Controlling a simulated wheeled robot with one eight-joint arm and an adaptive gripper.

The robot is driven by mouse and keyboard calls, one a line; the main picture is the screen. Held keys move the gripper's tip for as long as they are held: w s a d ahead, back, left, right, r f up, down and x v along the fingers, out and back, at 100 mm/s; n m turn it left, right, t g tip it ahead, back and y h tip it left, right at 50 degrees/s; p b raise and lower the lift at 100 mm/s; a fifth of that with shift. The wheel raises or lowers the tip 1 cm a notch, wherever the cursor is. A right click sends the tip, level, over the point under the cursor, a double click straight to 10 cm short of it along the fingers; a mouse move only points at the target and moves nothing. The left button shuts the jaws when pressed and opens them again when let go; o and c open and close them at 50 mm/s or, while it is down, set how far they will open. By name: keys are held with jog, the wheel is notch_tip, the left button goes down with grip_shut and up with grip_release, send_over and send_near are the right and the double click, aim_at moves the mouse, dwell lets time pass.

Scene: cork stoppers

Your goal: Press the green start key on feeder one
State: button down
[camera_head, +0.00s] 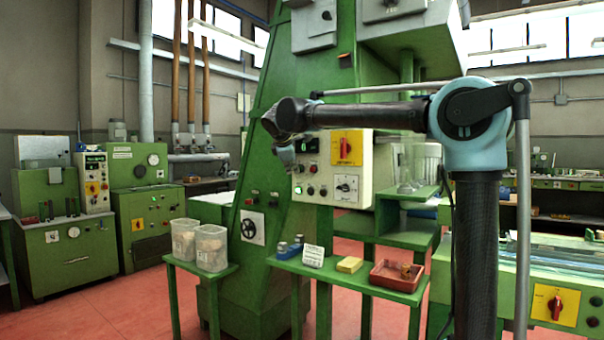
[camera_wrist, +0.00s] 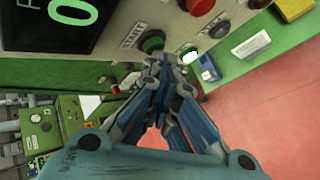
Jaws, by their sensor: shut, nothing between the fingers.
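The green start key (camera_wrist: 152,41) is a round button in the wrist view, with the word START beside it on a pale control panel (camera_wrist: 125,14). My gripper (camera_wrist: 160,62) is shut and empty, its fingertips right at the key's lower edge in the picture. I cannot tell whether they touch it. In the head view my gripper (camera_head: 284,153) hangs at the left side of the control box (camera_head: 382,168) on the green machine. The key cannot be told apart there. No feeder number is readable.
A dark display (camera_wrist: 50,22) reading 0 and a red button (camera_wrist: 198,5) flank the key. A yellow plate with a red switch (camera_head: 346,147) is on the box.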

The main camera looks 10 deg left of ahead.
jog(key=shift+s+a, duration=0.3)
jog(key=shift+s, duration=0.45)
jog(key=s, duration=0.1)
jog(key=s+a, duration=0.1)
jog(key=s, duration=0.1)
jog(key=s+a, duration=0.1)
jog(key=shift+s, duration=0.3)
dwell(0.5)
